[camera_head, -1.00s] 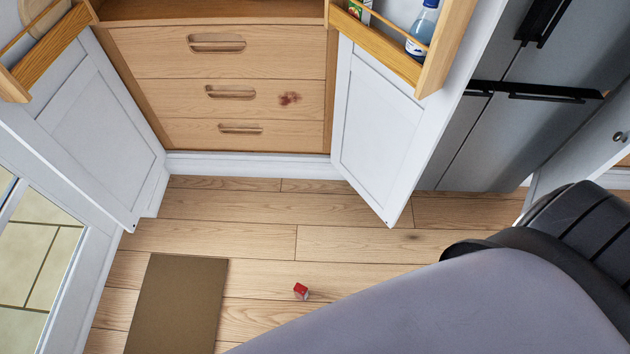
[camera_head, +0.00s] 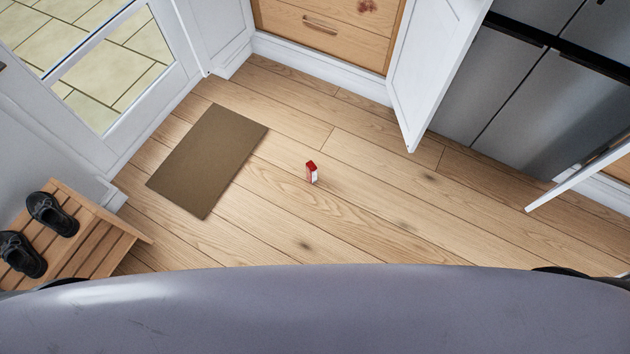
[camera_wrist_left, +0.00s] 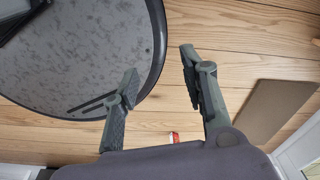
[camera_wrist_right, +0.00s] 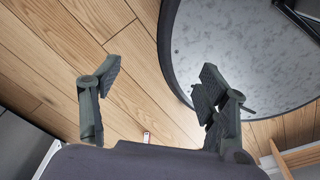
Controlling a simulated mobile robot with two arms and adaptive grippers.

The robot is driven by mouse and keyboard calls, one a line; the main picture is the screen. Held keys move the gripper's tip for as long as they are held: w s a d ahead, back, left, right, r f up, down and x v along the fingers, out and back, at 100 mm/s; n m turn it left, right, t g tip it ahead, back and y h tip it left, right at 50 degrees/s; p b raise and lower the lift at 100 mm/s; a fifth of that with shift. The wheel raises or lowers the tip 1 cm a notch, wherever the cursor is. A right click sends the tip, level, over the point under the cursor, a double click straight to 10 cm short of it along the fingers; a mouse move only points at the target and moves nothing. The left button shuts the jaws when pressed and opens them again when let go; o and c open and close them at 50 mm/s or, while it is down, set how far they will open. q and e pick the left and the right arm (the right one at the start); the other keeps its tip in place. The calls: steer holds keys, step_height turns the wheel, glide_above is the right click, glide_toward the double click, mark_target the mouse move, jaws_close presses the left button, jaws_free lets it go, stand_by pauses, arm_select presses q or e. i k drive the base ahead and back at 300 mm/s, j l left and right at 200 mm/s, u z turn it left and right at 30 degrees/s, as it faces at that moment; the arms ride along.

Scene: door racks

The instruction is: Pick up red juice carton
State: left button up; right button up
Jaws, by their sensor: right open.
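The red juice carton (camera_head: 312,172) stands on the wooden floor in the head view, to the right of the brown mat. It also shows small in the left wrist view (camera_wrist_left: 173,137), just beyond my left gripper's base. A small pale and reddish thing (camera_wrist_right: 147,137) in the right wrist view appears to be the same carton. My left gripper (camera_wrist_left: 156,72) is open and empty. My right gripper (camera_wrist_right: 160,82) is open and empty. Neither gripper shows in the head view, and both are apart from the carton.
The brown mat (camera_head: 208,160) lies by the glazed door. A slatted wooden rack (camera_head: 92,238) with dark shoes stands at the left. An open white cabinet door (camera_head: 428,75) and a grey fridge (camera_head: 540,100) are at the back right. The floor around the carton is clear.

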mark_target(311, 168)
steer(key=i+j+z, duration=0.1)
steer(key=j, duration=0.2)
steer(key=i+j+z, duration=0.1)
steer(key=j, duration=0.25)
steer(key=i+j+z, duration=0.1)
steer(key=i+j, duration=0.3)
steer(key=j, duration=0.3)
steer(key=i+j+z, duration=0.15)
steer(key=j, duration=0.2)
